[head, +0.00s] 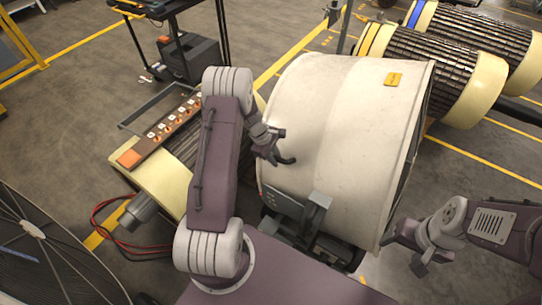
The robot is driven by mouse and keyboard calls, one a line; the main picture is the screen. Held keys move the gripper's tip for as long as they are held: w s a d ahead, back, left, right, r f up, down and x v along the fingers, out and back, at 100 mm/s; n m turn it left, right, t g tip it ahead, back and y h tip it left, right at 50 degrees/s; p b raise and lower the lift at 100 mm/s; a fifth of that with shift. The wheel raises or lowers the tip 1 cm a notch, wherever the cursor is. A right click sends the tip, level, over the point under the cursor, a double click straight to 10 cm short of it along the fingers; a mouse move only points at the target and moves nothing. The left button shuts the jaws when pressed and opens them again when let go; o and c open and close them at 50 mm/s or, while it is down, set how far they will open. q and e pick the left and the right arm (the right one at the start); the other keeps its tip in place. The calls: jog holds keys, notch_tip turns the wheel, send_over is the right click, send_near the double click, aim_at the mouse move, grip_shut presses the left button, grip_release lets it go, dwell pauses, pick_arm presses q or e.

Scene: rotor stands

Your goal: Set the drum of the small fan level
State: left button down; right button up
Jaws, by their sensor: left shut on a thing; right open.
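The large off-white fan drum (345,120) lies on its side in the middle of the head view, with an orange label on top. Its right end has a dark opening. It looks somewhat tilted, but I cannot tell how far from level. My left gripper (274,152) is at the drum's left end, shut on a dark curved handle (288,160) there; the exact contact is small and partly hidden. My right gripper (420,268) is open and empty, low beside the drum's right rim. A dark grey stand bracket (318,205) shows at the drum's front underside.
A yellow-ended ribbed rotor with an orange-tipped strip (165,135) lies left, behind my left arm. Red and black cables (112,215) trail there. More rotors (445,60) stand at the upper right. A cart (185,50) stands behind.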

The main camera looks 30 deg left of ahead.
pick_arm(q)
jog(key=d+r+y+p, duration=0.3)
jog(key=d+r+p, duration=0.2)
jog(key=d+p, duration=0.2)
jog(key=p, duration=0.2)
jog(key=shift+s+r+p, duration=0.15)
jog(key=shift+s+p, duration=0.1)
jog(key=shift+p, duration=0.1)
jog(key=shift+d, duration=0.1)
jog(key=c, duration=1.6)
grip_release()
jog(key=shift+d+r, duration=0.15)
jog(key=shift+d, duration=0.1)
notch_tip(320, 180, up, 9)
jog(key=s+p, duration=0.1)
jog(key=p, duration=0.3)
jog(key=shift+s+a, duration=0.15)
jog(key=shift+s, duration=0.25)
